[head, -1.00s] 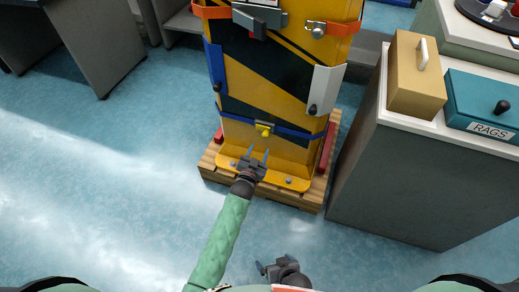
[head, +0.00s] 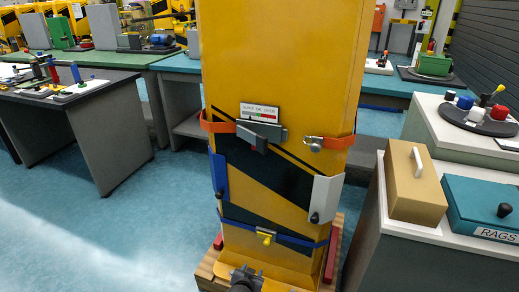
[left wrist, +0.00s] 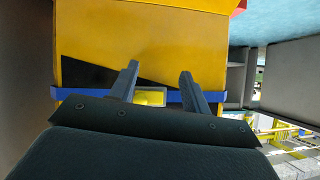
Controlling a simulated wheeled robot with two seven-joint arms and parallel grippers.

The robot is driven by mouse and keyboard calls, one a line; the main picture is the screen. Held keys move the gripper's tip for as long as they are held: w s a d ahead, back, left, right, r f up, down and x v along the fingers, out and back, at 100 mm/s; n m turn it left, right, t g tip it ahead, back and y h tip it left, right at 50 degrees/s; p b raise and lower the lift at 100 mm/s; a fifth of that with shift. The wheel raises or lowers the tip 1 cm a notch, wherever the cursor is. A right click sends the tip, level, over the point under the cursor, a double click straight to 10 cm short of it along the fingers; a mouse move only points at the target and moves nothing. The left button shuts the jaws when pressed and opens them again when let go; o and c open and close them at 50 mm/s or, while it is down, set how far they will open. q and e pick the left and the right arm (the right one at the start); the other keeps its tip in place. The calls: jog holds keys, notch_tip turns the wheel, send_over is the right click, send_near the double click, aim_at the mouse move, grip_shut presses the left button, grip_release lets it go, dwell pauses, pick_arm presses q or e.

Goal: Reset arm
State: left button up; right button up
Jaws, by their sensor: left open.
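A tall yellow gate cabinet (head: 285,60) with dark diagonal bands stands upright on a wooden pallet (head: 206,268). An orange strap (head: 220,126) with a grey lever latch (head: 262,134) crosses its middle. A blue strap (head: 300,239) with a yellow buckle (head: 266,236) crosses low down. My left gripper (head: 246,271) is at the bottom edge of the head view, in front of the cabinet's base and below the yellow buckle. In the left wrist view its fingers (left wrist: 158,85) are apart and empty, with the yellow buckle (left wrist: 150,97) showing between them. My right gripper is out of view.
A grey cabinet at the right bears a tan box (head: 413,185) and a teal RAGS box (head: 485,208). A grey table (head: 112,130) stands at the left, and benches run behind. Blue floor (head: 110,235) is clear at the front left.

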pick_arm(q)
jog(key=s+a+r+n+g+p, duration=0.1)
jog(key=s+a+r+g+p, duration=0.35)
jog(key=s+r, duration=0.85)
jog(key=s+a+r+n+g+p, duration=0.1)
jog(key=s+a+r+g+p, duration=0.3)
jog(key=s+r, duration=0.95)
jog(key=s+a+f+p, duration=0.1)
jog(key=s+p, duration=0.4)
jog(key=s, duration=0.7)
jog(key=shift+a+f+g+y, duration=0.35)
jog(key=shift+a+g, duration=0.1)
jog(key=shift+a, duration=0.25)
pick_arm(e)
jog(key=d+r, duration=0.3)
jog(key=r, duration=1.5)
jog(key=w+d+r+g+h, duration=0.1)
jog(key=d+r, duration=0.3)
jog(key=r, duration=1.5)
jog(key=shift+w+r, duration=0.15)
